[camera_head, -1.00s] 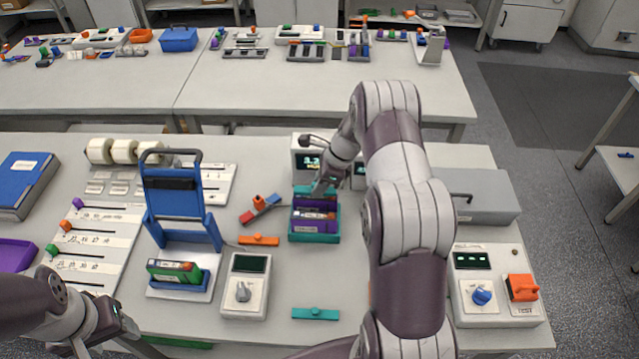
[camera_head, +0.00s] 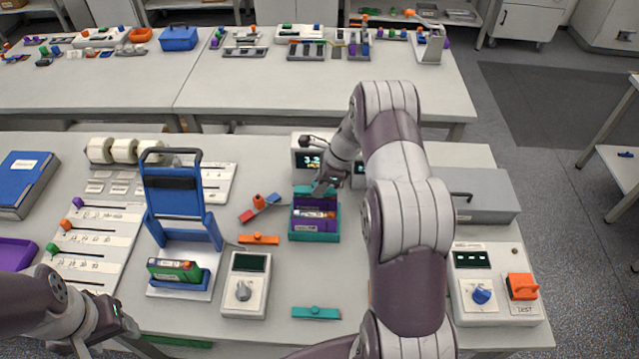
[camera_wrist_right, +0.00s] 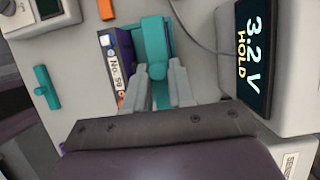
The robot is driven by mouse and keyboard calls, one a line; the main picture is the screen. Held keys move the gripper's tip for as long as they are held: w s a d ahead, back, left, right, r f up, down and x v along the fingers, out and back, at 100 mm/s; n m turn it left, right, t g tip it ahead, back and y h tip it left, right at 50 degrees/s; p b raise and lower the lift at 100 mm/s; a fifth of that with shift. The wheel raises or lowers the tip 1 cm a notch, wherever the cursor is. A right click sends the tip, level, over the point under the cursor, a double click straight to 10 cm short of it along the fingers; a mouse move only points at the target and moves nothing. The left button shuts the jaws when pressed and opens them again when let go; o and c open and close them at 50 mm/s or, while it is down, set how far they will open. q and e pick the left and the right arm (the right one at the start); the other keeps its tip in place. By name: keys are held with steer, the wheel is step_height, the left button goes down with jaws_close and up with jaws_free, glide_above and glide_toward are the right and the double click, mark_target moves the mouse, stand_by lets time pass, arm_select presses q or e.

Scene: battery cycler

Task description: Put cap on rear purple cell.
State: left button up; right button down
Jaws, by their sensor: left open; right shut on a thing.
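A teal holder (camera_head: 315,237) stands on the near table with purple cells in it. The front purple cell (camera_head: 313,216) has a white label, and its label reads No. 59 in the right wrist view (camera_wrist_right: 113,66). The rear purple cell (camera_head: 325,203) is partly hidden behind it. My right gripper (camera_head: 318,190) is at the holder's rear edge. Whether the cap touches the rear cell, I cannot tell. My left gripper (camera_head: 120,325) is open and empty at the lower left.
A teal cap (camera_head: 316,313) and an orange cap (camera_head: 259,239) lie on the table. A grey meter (camera_head: 245,290), a blue stand (camera_head: 183,205) and a green cell (camera_head: 175,271) are left of the holder. A display unit (camera_head: 308,160) stands close behind it.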

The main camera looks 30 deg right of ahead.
steer(key=shift+f, duration=0.4)
stand_by(0.4)
steer(key=shift+c, duration=2)
jaws_free()
steer(key=shift+r, duration=0.1)
step_height(320, 180, up, 7)
steer(key=p, duration=0.5)
jaws_close()
